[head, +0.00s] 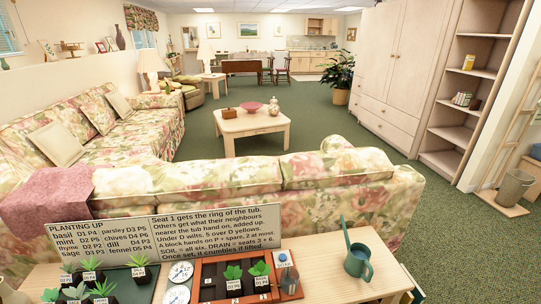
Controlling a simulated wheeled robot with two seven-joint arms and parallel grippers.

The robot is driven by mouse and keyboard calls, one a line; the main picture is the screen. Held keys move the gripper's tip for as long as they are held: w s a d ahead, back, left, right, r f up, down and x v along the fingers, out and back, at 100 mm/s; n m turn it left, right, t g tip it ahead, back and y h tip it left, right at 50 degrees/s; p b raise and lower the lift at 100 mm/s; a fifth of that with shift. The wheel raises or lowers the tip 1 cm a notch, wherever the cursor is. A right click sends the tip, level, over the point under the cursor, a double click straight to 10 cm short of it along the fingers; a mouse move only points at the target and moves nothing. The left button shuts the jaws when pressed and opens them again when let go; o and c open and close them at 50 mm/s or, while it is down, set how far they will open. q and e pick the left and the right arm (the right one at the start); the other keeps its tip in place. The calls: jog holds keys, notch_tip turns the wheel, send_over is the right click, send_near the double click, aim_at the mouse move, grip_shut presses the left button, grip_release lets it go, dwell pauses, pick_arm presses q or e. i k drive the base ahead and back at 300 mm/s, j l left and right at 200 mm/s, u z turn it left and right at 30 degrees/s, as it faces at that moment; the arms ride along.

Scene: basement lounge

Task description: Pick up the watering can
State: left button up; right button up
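The teal watering can (358,262) stands upright on the right part of the wooden table (325,258) in front of me. Its tall narrow part rises at the upper left and a loop shows on its right. Nothing is touching it. Neither of my grippers can be made out in the head view. A pale rounded shape shows at the lower left corner, too cut off to identify.
Left of the can are a small bottle (284,260), a brown wooden tray (207,270) with seedlings, white discs (181,271), and potted seedlings on a dark mat. A sign board (120,232) stands behind them. A floral sofa (240,178) is beyond the table.

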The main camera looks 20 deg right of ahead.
aim_at(356, 264)
jog(key=z, duration=1.6)
